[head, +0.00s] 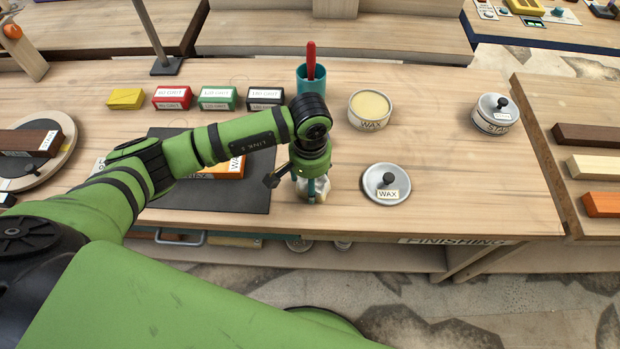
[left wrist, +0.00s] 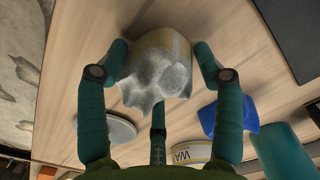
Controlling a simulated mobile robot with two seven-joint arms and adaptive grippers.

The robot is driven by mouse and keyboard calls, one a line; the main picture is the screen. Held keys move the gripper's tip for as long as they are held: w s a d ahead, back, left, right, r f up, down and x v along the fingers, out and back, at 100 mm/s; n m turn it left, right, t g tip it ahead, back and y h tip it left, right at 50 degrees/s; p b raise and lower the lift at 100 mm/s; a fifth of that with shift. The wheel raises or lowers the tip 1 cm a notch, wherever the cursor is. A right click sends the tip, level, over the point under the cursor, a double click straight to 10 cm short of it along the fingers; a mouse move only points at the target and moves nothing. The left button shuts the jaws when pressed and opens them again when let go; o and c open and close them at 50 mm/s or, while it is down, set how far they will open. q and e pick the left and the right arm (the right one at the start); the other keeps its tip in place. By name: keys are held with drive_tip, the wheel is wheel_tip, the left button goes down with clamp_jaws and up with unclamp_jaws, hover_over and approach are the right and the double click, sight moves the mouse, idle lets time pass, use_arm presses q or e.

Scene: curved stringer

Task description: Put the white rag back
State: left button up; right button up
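The white rag (left wrist: 155,82) is a crumpled, greyish-white cloth with a tan, rounded part (left wrist: 165,46) beyond it. I cannot tell whether that part is stained cloth or a holder. A little of it shows below my gripper in the head view (head: 318,189). My left gripper (head: 313,190) points down at the bench near its front edge. In the left wrist view, the teal fingertips (left wrist: 161,52) stand on both sides of the rag, very close to it. Whether they press on it is unclear. My right gripper is not in view.
A wax lid (head: 386,184) lies right of my gripper, with an open wax tin (head: 370,110) behind. A teal cup (head: 311,79) with a red handle stands behind my wrist. A blue item (left wrist: 235,114) is nearby. A dark mat (head: 250,192) lies left.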

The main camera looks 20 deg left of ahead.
use_arm(q)
drive_tip(key=shift+o, duration=0.4)
drive_tip(key=shift+r, duration=0.35)
wheel_tip(320, 180, up, 11)
drive_tip(key=b, duration=0.3)
drive_tip(key=shift+f, duration=0.2)
drive_tip(key=shift+r, duration=0.55)
